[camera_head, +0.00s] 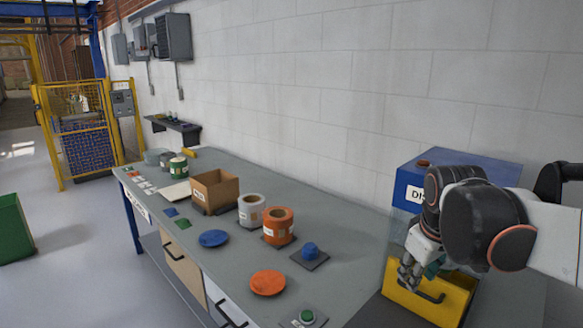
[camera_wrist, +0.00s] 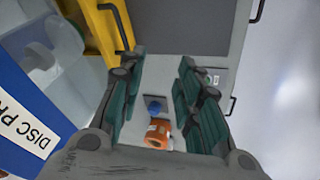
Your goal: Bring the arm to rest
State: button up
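My gripper (camera_head: 409,279) is at the lower right in the head view, in front of the blue machine (camera_head: 408,176) and by the yellow drawer (camera_head: 425,303). My dark arm bends above it. In the wrist view my gripper (camera_wrist: 162,58) has its green-padded fingers well apart, with nothing held between them. Through the gap, farther off, show the orange roll (camera_wrist: 158,134) and a blue knob (camera_wrist: 154,105). The yellow drawer (camera_wrist: 103,28) with its black handle is beside the left finger. Whether the gripper touches the drawer is unclear.
The grey bench (camera_head: 225,262) carries a cardboard box (camera_head: 214,191), a white roll (camera_head: 251,211), the orange roll (camera_head: 278,226), a blue disc (camera_head: 213,238), an orange disc (camera_head: 267,283) and a green button (camera_head: 306,316). A block wall (camera_head: 300,90) runs behind it. Open floor lies left.

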jog(key=s+a+f+m+t, duration=0.1)
jog(key=s+a+f+m, duration=0.1)
jog(key=s, duration=0.5)
jog(key=s+a+f+m+t+y, duration=0.1)
jog(key=s+a+m+t, duration=0.1)
jog(key=s, duration=0.5)
jog(key=shift+s+a+f+m, duration=0.3)
jog(key=shift+a+f+m, duration=0.15)
jog(key=shift+a, duration=0.7)
